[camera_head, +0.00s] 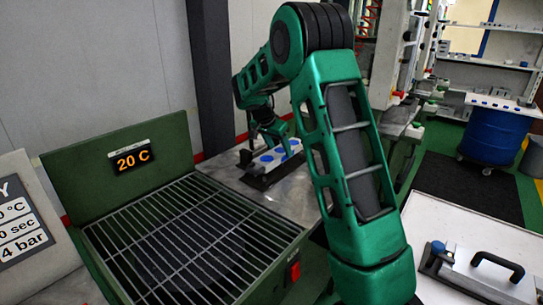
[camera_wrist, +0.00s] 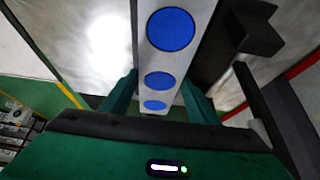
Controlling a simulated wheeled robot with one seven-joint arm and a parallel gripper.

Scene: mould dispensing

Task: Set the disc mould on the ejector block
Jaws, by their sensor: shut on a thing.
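The disc mould (camera_head: 281,157) is a pale bar with several blue discs on its upper face; the wrist view shows the bar (camera_wrist: 160,59) running away between my fingers. My gripper (camera_head: 270,139) is shut on the mould; in the wrist view its green fingers (camera_wrist: 160,97) are on either side of the bar. A dark block (camera_head: 257,181), which looks like the ejector block, is under and beside the mould in the head view. Its dark part (camera_wrist: 243,38) shows right of the bar in the wrist view. I cannot tell whether mould and block touch.
A green cooling box with a wire grid (camera_head: 190,240) and a "20 C" display (camera_head: 134,159) stands front left of the metal table (camera_head: 225,172). A white table (camera_head: 447,290) at the right holds a metal piece with a black handle (camera_head: 497,265). A blue drum (camera_head: 493,135) stands behind.

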